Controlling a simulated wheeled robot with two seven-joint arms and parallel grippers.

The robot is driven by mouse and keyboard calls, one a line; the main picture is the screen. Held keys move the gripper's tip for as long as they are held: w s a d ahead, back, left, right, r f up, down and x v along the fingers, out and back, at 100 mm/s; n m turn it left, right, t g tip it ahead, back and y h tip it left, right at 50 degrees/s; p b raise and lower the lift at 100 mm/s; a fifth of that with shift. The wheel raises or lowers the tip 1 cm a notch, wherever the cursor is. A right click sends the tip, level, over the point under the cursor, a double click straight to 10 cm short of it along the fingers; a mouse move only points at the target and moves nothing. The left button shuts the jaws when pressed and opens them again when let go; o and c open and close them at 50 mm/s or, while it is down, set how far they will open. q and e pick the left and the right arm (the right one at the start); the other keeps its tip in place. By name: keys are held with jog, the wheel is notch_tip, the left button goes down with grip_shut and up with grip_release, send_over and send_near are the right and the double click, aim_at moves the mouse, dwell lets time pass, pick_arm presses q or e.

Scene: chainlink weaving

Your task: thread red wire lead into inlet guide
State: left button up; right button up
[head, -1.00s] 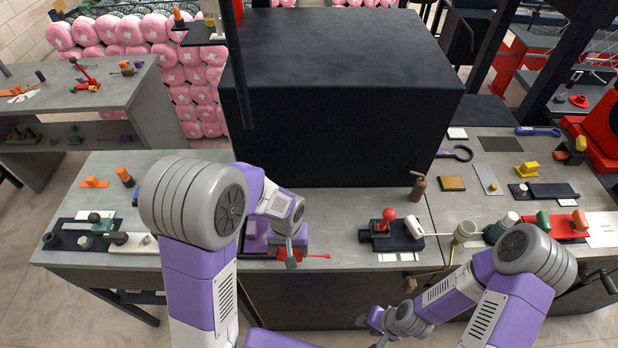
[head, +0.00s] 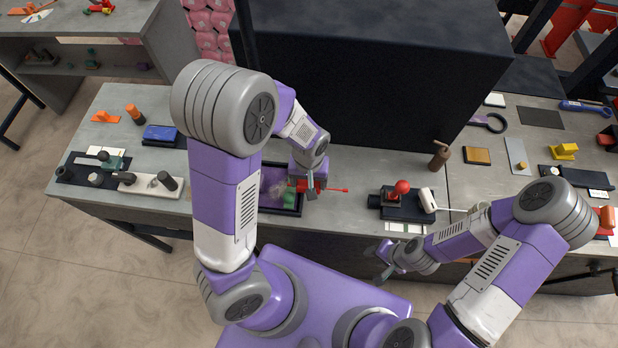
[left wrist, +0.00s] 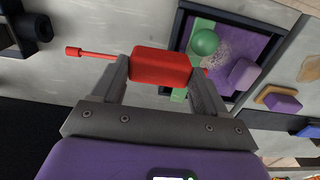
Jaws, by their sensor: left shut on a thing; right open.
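My left gripper (head: 312,190) is shut on the red wire lead (left wrist: 160,66), gripping its thick red block between both fingers. The lead's thin red rod runs left from the block to a small tip (left wrist: 73,50) in the left wrist view. In the head view the rod (head: 335,189) points right from the gripper, above the bench beside a dark-rimmed tray (head: 282,211). A black device (head: 405,210) with a red ball knob and a white cylinder (head: 427,200) stands to the right. I cannot tell which part is the inlet guide. My right gripper (head: 381,262) is open and empty before the bench's front edge.
The tray holds purple and green pieces. A large black box (head: 400,90) stands behind the work area. A brown bottle (head: 440,155) stands behind the black device. A blue block (head: 164,134) and small fixtures are at left. Bare bench lies between tray and device.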

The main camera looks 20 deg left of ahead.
aim_at(345, 190)
pick_arm(q)
jog(key=shift+w+d+f+b, duration=0.1)
jog(key=shift+d+f+b, duration=0.25)
jog(key=shift+d+f, duration=0.1)
jog(key=shift+w+d+f+b, duration=0.25)
jog(key=shift+d+f+b, duration=0.3)
jog(key=shift+d+f, duration=0.15)
jog(key=shift+w+d+f+b, duration=0.2)
jog(key=shift+d+f+b, duration=0.3)
jog(key=shift+d+f, duration=0.25)
jog(key=shift+w+d+f+b, duration=0.25)
jog(key=shift+d+f+b, duration=0.3)
jog(key=shift+d, duration=0.25)
jog(key=shift+f, duration=0.15)
jog(key=shift+f+b, duration=0.35)
jog(key=shift+d, duration=0.2)
jog(key=shift+w+d, duration=0.2)
jog(key=shift+d, duration=0.45)
jog(key=shift+w+d, duration=0.25)
jog(key=shift+d, duration=0.4)
jog(key=shift+w+d, duration=0.2)
jog(key=shift+d, duration=0.45)
jog(key=shift+d, duration=0.1)
